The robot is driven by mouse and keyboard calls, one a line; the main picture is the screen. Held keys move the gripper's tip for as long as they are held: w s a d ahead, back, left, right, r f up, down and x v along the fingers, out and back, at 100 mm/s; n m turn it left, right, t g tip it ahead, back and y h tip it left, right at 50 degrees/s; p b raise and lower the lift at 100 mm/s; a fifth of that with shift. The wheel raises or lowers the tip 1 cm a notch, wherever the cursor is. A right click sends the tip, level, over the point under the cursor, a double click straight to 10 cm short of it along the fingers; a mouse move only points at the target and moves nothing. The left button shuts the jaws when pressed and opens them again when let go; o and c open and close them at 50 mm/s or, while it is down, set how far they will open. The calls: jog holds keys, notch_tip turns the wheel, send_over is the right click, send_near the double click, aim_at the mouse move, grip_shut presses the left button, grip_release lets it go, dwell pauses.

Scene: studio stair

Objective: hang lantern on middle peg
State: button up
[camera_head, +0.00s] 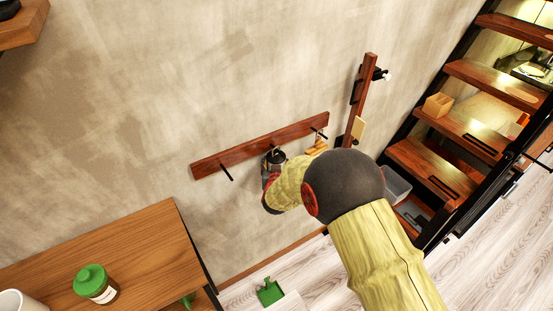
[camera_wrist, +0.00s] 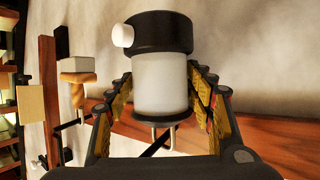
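The lantern (camera_wrist: 160,82) has a pale body between black ends and a white knob; it appears upside down in the wrist view. My gripper (camera_wrist: 160,95) has its fingers against both sides of the lantern's body. In the head view, the lantern's dark end (camera_head: 277,156) shows at the middle of the wooden peg rail (camera_head: 208,163), largely hidden by my arm. Thin bail wires (camera_wrist: 172,138) point toward the rail, beside a black peg (camera_wrist: 157,144). I cannot tell whether the bail is around the peg. The left peg (camera_head: 226,172) is bare.
A wooden brush-like item (camera_head: 317,148) hangs at the right peg (camera_head: 319,133). An upright wooden strip (camera_head: 360,98) stands to its right, then the stair (camera_head: 440,170). A wooden table (camera_head: 140,245) with a green-lidded jar (camera_head: 95,283) is lower left. A green dustpan (camera_head: 270,292) is below.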

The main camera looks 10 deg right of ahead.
jog(key=o, duration=0.5)
jog(key=shift+c, duration=0.2)
jog(key=shift+s, duration=0.1)
